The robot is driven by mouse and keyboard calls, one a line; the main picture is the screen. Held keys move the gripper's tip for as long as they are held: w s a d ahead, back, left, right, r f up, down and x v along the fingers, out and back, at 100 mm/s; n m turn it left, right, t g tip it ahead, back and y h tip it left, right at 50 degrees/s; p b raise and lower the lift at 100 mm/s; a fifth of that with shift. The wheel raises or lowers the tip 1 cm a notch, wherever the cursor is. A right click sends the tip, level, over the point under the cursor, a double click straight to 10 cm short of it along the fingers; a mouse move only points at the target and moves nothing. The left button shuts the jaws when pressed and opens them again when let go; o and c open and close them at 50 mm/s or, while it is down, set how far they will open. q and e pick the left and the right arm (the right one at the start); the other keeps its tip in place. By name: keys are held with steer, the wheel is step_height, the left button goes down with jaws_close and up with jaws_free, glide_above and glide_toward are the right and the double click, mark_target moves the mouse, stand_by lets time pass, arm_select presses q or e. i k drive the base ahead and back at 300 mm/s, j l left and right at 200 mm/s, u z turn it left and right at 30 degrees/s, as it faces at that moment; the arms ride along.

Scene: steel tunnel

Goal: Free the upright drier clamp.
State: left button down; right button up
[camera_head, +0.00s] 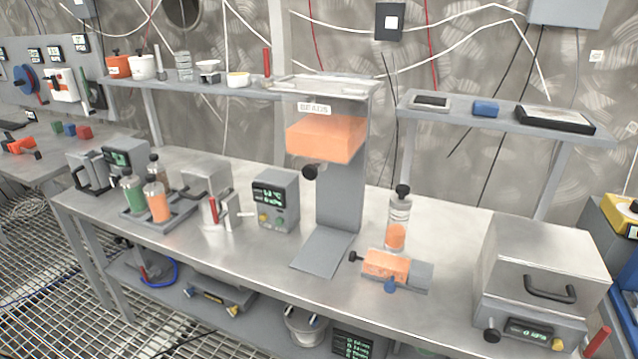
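A clear upright cylinder (398,218) with a black knobbed cap and orange filling, which looks like the drier, stands near the front of the steel bench. At its foot is a low grey block with an orange front part (385,265), which may be the clamp. A black knob (355,257) sticks out at the block's left end, and a small blue piece (390,285) sits at its front. I cannot tell whether the cylinder is gripped by the block or stands behind it. Neither of my grippers shows in the head view.
A grey stand labelled BEADS with an orange hopper (325,138) rises left of the cylinder. A grey box oven (540,265) stands to the right. A meter (275,200) and bottles (156,202) are farther left. A shelf (490,110) hangs behind. Bare bench (455,235) lies right of the cylinder.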

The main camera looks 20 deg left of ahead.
mark_target(217, 217)
steer(key=u, duration=1.25)
